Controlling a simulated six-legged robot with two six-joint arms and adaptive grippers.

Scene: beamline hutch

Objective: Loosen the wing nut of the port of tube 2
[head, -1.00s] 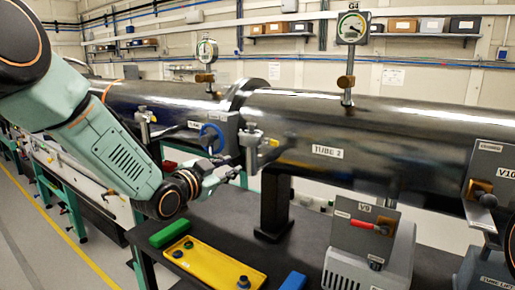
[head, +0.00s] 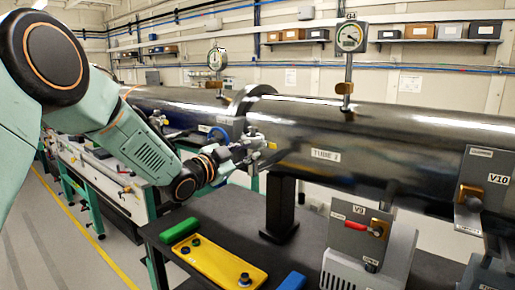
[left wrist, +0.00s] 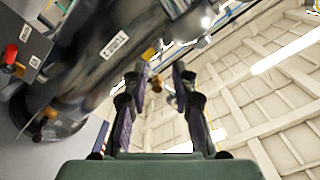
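Tube 2 (head: 360,145) is the large dark tube with a white "TUBE 2" label; the label (left wrist: 114,45) also shows in the left wrist view. My left gripper (head: 258,147) is at the left end of tube 2, close to small metal fittings there. In the left wrist view my left gripper (left wrist: 157,80) has its two fingers apart, with a small brass-coloured part (left wrist: 157,84) showing in the gap beyond them. I cannot tell whether that part is the wing nut or whether the fingers touch anything. My right gripper is not in view.
The V9 unit (head: 358,240) with a red handle and the V10 plate (head: 485,185) are to the right. A yellow tray (head: 225,262) and a green block (head: 180,231) are on the dark bench below.

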